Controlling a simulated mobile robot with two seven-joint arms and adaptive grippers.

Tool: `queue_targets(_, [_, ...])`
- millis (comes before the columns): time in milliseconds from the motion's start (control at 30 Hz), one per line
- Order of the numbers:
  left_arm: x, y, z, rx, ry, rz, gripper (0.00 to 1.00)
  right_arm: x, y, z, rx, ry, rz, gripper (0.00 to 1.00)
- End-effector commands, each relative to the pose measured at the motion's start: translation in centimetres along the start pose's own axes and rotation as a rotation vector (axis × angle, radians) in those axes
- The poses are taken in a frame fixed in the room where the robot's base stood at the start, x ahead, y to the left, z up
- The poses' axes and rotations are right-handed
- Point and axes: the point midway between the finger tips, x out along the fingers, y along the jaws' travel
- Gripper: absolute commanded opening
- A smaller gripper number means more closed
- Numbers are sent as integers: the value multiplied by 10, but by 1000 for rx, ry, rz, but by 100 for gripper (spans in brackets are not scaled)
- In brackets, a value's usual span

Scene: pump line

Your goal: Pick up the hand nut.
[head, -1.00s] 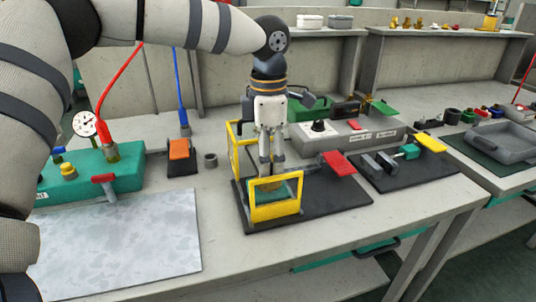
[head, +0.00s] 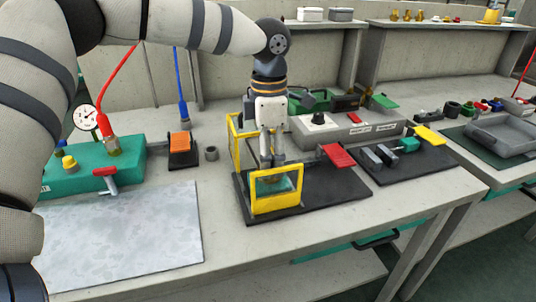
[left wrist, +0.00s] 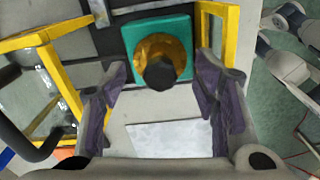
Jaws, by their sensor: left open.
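A round brass piece with a dark round middle, which looks like the hand nut (left wrist: 178,52), sits on a teal square block (left wrist: 130,30) in the left wrist view. In the head view it is mostly hidden behind the yellow frame and my fingers. My left gripper (head: 272,163) points down inside the yellow-framed fixture (head: 300,203) on a black base. In the left wrist view my left gripper (left wrist: 165,82) is open, with one purple-padded finger on each side of the nut's lower part and a gap between. It holds nothing. My right gripper is out of view.
Yellow guards (left wrist: 218,28) stand close on both sides of my fingers. A red flap (head: 338,155) is on the fixture's right. A teal unit (head: 75,172) with hoses and a grey plate (head: 125,235) lie left. A small dark ring (head: 211,154) stands on the bench.

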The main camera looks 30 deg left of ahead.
Motion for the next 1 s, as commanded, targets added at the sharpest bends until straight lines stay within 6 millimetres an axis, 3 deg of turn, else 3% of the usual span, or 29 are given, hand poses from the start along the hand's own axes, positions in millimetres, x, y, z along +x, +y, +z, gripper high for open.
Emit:
queue_targets(100, [1, 0, 0, 0, 1, -1, 53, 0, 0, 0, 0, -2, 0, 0])
queue_targets(300, [1, 0, 0, 0, 1, -2, 8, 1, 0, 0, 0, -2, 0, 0])
queue_targets(500, [0, 0, 0, 0, 1, -1, 7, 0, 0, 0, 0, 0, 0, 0])
queue_targets(1000, [-34, 0, 0, 0, -1, 2, 7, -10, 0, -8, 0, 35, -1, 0])
